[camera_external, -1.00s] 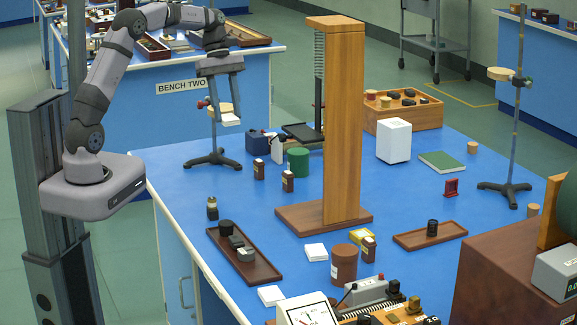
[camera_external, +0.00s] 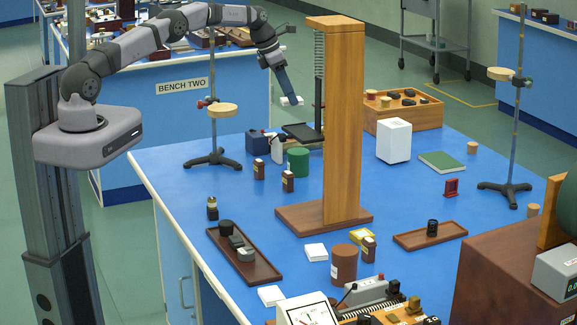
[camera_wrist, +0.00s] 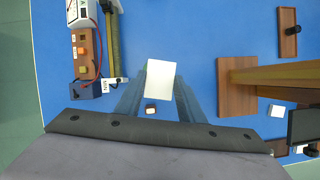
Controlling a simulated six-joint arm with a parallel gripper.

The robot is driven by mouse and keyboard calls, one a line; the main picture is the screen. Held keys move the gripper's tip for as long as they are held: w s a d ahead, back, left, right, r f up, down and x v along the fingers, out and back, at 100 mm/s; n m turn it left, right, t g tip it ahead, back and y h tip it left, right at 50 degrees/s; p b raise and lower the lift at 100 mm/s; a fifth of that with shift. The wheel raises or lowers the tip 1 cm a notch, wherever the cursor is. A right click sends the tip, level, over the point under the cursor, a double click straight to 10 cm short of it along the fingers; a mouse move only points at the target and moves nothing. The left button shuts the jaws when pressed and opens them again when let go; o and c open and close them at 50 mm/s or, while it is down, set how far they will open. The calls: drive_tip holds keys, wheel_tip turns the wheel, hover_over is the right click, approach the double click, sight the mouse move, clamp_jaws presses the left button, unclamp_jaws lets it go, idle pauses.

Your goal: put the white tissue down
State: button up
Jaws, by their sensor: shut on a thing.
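The tissue is held in the air, apart from the bench. In the wrist view, the tissue (camera_wrist: 159,80) sits between the two blue-grey fingers of my gripper (camera_wrist: 159,85), with blue surface beneath. Its underside is hidden.
A ring stand (camera_external: 212,150) is to the left. Small bottles (camera_external: 288,181) and a green cylinder (camera_external: 298,161) stand nearby.

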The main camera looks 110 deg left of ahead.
drive_tip(key=shift+w+a+n+g+y+p, duration=0.15)
drive_tip(key=shift+w+a+n+p, duration=0.15)
drive_tip(key=shift+a+n, duration=0.25)
drive_tip(key=shift+w+a+n+g+y+p, duration=0.15)
drive_tip(key=shift+w+a+n+p, duration=0.2)
drive_tip(key=shift+n, duration=0.3)
hover_over(300, 151)
drive_tip(key=s, duration=0.1)
wheel_tip(300, 151, down, 5)
drive_tip(key=f+b, duration=0.4)
drive_tip(key=b, duration=0.1)
drive_tip(key=f+b, duration=0.2)
drive_tip(key=shift+s+d+b, duration=0.15)
drive_tip(key=shift+d+b, duration=0.2)
drive_tip(key=shift+b, duration=0.05)
drive_tip(key=shift+f+b, duration=0.95)
drive_tip(key=shift+b, duration=0.25)
drive_tip(key=shift+f+b, duration=0.55)
drive_tip(key=shift+f, duration=0.55)
